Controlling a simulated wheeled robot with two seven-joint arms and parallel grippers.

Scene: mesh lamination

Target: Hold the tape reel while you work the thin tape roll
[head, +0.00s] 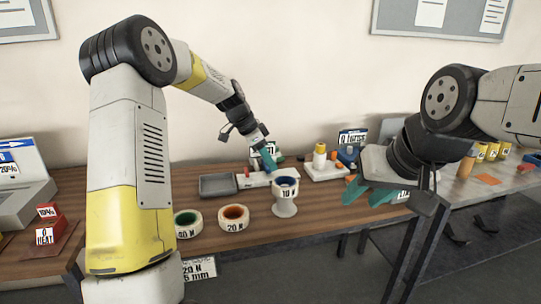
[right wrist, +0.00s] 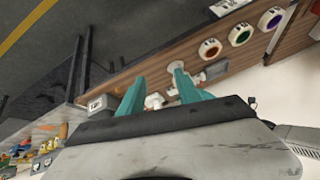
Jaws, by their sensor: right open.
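A white roll with a blue core, labelled 10 N (head: 285,187), sits on a pale pedestal (head: 284,209) near the table's middle. Which roll is the thin tape roll, and which thing is the tape reel, I cannot tell. An orange-cored roll marked 20 N (head: 233,224) and a green-cored roll marked 40 N (head: 187,230) lie to its left. My left gripper (head: 268,158), with teal fingers, is above and behind the 10 N roll; its jaw gap is unclear. My right gripper (head: 368,194) is open and empty, right of the pedestal; its spread fingers also show in the right wrist view (right wrist: 158,88).
A grey tray (head: 217,185) lies behind the rolls. A white block with a yellow-and-white bottle (head: 320,157) stands at the back. A purple-cored roll (right wrist: 270,19) shows beyond the green one in the right wrist view. The wooden front of the table (head: 245,247) is clear.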

